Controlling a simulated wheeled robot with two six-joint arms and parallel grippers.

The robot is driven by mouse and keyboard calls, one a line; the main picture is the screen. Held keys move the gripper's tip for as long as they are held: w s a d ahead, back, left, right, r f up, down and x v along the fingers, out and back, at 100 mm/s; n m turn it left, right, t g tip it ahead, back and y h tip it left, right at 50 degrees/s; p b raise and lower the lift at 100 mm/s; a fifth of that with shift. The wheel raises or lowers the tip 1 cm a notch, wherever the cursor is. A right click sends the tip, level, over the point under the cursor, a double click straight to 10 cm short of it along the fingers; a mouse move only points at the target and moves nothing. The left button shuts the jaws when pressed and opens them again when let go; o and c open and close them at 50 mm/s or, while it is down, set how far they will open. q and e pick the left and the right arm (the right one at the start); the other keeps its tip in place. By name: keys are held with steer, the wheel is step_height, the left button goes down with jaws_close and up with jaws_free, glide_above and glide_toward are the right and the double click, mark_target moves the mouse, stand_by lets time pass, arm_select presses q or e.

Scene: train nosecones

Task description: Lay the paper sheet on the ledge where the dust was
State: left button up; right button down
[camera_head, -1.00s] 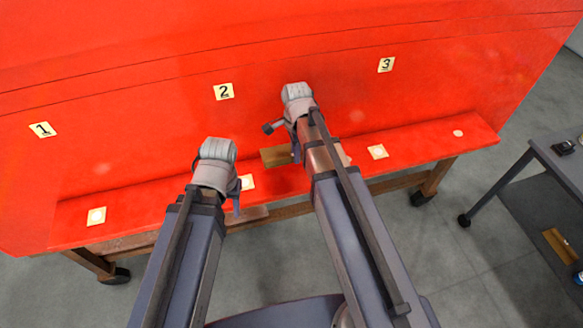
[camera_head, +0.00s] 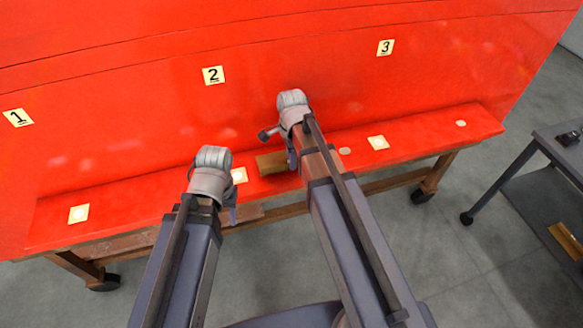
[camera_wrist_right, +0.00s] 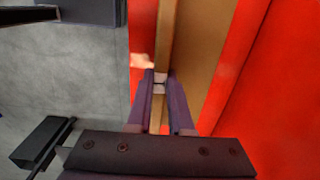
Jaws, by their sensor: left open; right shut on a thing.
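My right gripper (camera_head: 290,163) is shut on the edge of a tan-brown piece (camera_head: 271,162) with a long rib. I cannot tell whether this piece is the paper sheet. It is in front of or over the red ledge (camera_head: 420,132); contact is unclear. In the right wrist view the fingertips (camera_wrist_right: 159,83) pinch the rib, and the broad tan face (camera_wrist_right: 193,55) lies to its right. My left gripper (camera_head: 233,210) is open near the ledge's front edge, mostly hidden by its wrist. No loose dust is clear to see.
Pale squares (camera_head: 78,214) and round pale spots (camera_head: 461,123) mark the ledge. The red wall behind carries number labels (camera_head: 213,75). A wooden wheeled stand (camera_head: 428,180) is below. A grey cart (camera_head: 545,200) stands at right.

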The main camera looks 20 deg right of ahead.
arm_select(q)
steer(key=shift+f+b, duration=0.55)
steer(key=shift+f, duration=0.5)
arm_select(e)
steer(key=shift+f, duration=1.05)
arm_select(q)
steer(key=shift+f, duration=0.1)
arm_select(e)
steer(key=shift+f, duration=0.1)
steer(key=shift+f, duration=0.2)
steer(key=c, duration=0.8)
jaws_free()
steer(key=shift+r, duration=0.15)
step_height(320, 180, up, 12)
steer(key=p, duration=1.2)
arm_select(q)
step_height(320, 180, up, 12)
arm_select(e)
steer(key=shift+s+a+r+n+h, duration=0.1)
steer(key=shift+s+a+n+h, duration=0.1)
steer(key=shift+s+a+n, duration=2.65)
steer(key=shift+s+a+r+n+h, duration=0.15)
steer(key=shift+s+a+n, duration=0.5)
steer(key=shift+s+n, duration=2.5)
steer(key=shift+s+a+f+n+h, duration=0.2)
steer(key=shift+s+a+n, duration=1.3)
steer(key=shift+n, duration=3.2)
